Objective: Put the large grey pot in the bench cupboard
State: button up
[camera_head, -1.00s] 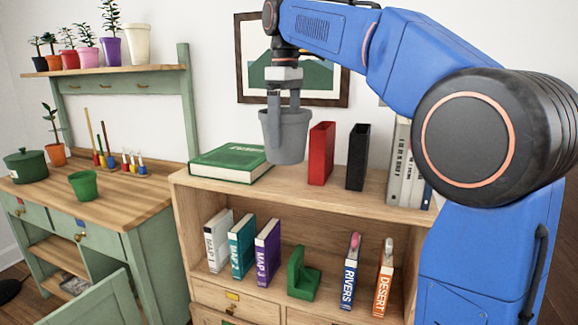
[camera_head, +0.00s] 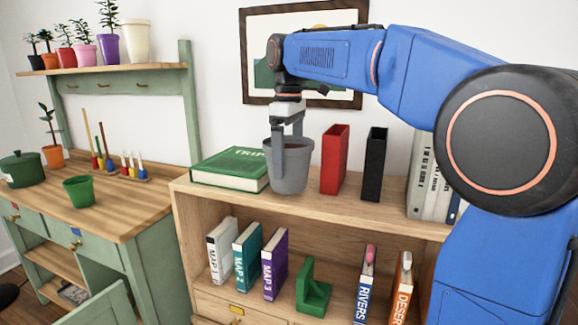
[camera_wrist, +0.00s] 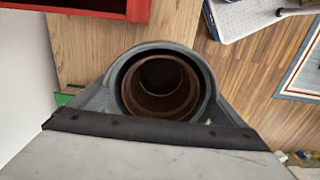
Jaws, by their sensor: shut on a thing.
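The large grey pot (camera_head: 290,172) is in my gripper (camera_head: 287,140), which is shut on its wall. The pot is upright by the top of the wooden bookcase (camera_head: 385,207), between a green book and a red holder; I cannot tell if it touches the top. In the wrist view the pot (camera_wrist: 207,100) shows its rim and brown inside, with wood to the left and floor to the right. The green bench (camera_head: 135,215) stands at the left. Its cupboard door (camera_head: 98,305) is swung open at the bottom left; the cupboard's inside is mostly hidden.
The green book (camera_head: 230,168), red holder (camera_head: 335,160) and black holder (camera_head: 374,165) flank the pot. A small green pot (camera_head: 79,191), a lidded pot (camera_head: 22,169) and coloured pegs (camera_head: 125,172) stand on the bench. Potted plants line the shelf above (camera_head: 120,69).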

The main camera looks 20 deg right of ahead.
jog(key=shift+f, duration=1)
jog(key=o, duration=0.7)
jog(key=shift+f, duration=0.1)
jog(key=shift+o, duration=0.2)
